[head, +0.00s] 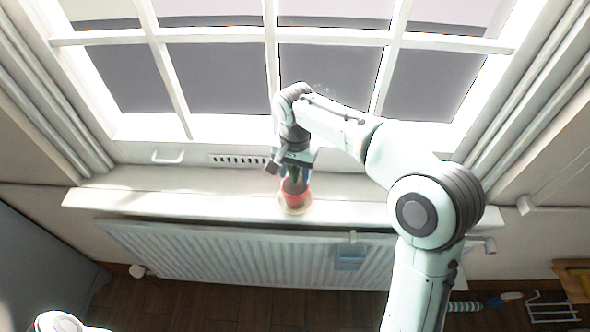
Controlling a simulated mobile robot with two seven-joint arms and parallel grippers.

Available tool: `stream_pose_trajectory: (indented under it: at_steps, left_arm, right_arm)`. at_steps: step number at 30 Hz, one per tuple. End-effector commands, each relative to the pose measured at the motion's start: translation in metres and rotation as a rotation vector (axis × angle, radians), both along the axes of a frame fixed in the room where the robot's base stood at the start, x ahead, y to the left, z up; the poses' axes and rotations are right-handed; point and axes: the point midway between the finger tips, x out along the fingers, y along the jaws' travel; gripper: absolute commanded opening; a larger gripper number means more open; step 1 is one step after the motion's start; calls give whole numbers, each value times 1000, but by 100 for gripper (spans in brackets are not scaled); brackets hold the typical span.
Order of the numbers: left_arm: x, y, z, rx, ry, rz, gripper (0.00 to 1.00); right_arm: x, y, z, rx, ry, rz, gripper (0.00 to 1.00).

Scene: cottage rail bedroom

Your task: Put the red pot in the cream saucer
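The red pot (296,199) is on the white windowsill, near the middle, with something brown and green showing above its rim. The cream saucer (294,210) shows as a pale rim below the pot; whether the pot rests in it or is just above it is hard to tell. My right gripper (295,180) points down over the pot, its fingers close around the pot's top. The fingers are small and partly hidden, so I cannot tell whether they grip it. My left gripper is out of view; only a piece of my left arm shows at bottom left.
The windowsill (150,199) is clear to the left of the pot. The window (270,75) stands behind it, with a handle (168,156) at left. A ribbed radiator (200,255) is below the sill. Several items, including a wire rack (552,308), lie at bottom right.

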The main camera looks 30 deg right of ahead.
Motion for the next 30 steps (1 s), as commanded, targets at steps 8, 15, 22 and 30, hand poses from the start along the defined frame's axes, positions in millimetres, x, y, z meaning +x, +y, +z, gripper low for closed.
stream_pose_trajectory:
  at_steps: [8,15,22,30]
  left_arm:
    - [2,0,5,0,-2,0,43]
    - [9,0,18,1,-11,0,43]
    - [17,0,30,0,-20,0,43]
    - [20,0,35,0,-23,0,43]
  right_arm:
    - [1,0,14,1,-4,0,50]
    - [1,0,66,1,-5,0,50]
    - [1,0,109,0,-4,-1,50]
    - [0,0,124,0,0,0,50]
